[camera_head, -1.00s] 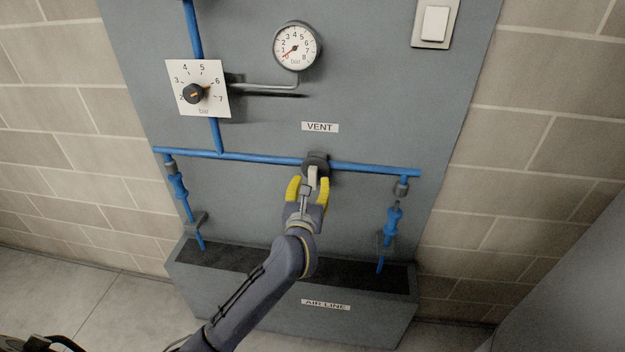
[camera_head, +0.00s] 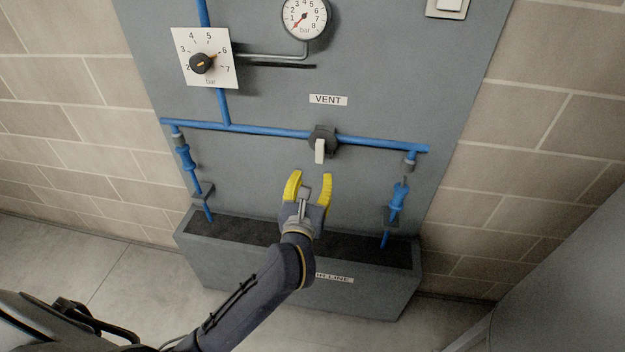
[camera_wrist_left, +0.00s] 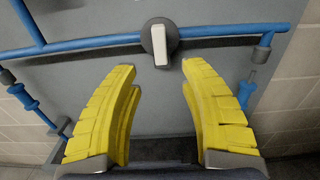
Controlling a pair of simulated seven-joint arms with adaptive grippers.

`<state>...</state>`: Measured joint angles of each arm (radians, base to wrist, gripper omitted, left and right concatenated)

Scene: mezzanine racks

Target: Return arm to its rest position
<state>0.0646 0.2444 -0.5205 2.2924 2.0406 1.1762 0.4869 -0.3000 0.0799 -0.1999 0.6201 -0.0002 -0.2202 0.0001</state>
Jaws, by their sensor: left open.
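My left gripper (camera_head: 309,190), with yellow fingers, is open and empty in front of the grey panel. It is just below the vent valve (camera_head: 320,149), a dark round body with a pale lever pointing down, and apart from it. In the left wrist view the open fingers (camera_wrist_left: 158,82) frame bare panel, with the valve lever (camera_wrist_left: 160,47) beyond their tips. My left arm comes in from the lower left. My right gripper is not in view.
The blue pipe (camera_head: 265,133) runs across the panel, with blue hose fittings at both ends. A grey trough (camera_head: 385,296) labelled AIR LINE juts out below. A regulator dial (camera_head: 201,63) and a gauge (camera_head: 305,17) with its needle near 0 sit above. A grey surface stands at lower right.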

